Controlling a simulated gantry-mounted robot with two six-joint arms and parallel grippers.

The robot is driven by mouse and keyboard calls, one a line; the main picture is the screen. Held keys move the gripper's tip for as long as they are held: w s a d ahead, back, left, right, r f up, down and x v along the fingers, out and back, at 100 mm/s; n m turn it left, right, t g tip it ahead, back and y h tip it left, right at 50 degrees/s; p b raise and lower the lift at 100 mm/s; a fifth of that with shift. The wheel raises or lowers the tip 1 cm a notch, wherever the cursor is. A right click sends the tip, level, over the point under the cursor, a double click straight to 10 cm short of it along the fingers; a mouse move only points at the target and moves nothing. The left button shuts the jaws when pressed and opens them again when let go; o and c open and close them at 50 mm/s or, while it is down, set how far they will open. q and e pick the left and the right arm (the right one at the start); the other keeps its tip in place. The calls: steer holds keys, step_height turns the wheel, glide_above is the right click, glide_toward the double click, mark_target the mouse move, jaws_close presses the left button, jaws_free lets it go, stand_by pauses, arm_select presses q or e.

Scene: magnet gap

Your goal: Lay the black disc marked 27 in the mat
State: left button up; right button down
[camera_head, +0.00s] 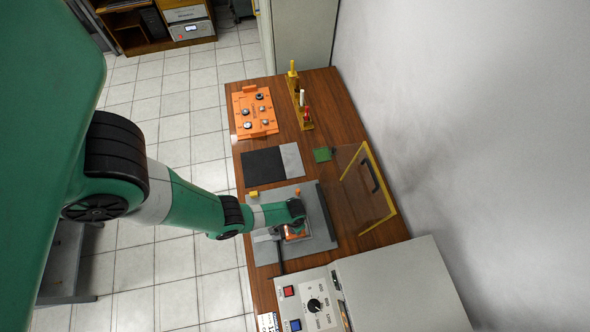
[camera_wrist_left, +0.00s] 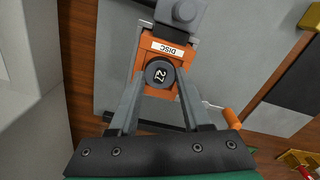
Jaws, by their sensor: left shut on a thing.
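The black disc marked 27 (camera_wrist_left: 159,74) is between the fingertips of my left gripper (camera_wrist_left: 160,84) in the left wrist view. The fingers are shut on it. It sits over an orange holder (camera_wrist_left: 151,53) with a white label reading DISC; whether it is clear of the holder I cannot tell. In the head view the holder (camera_head: 297,234) shows partly under my arm, and the disc is hidden. A flat mat (camera_head: 262,168), black with a light grey strip, lies farther up the table. Its black part (camera_wrist_left: 294,77) shows at the right in the left wrist view. My right gripper is not in view.
A grey plate (camera_head: 263,249) lies under my left gripper. An orange tray (camera_head: 254,111) with several round pieces and a yellow rack (camera_head: 301,106) stand at the far end. A yellow-framed clear panel (camera_head: 367,188) stands at right. A control box (camera_head: 314,303) is near.

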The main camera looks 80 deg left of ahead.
arm_select(q)
jaws_close()
step_height(320, 180, up, 5)
steer(key=p, duration=0.5)
steer(key=shift+r, duration=0.1)
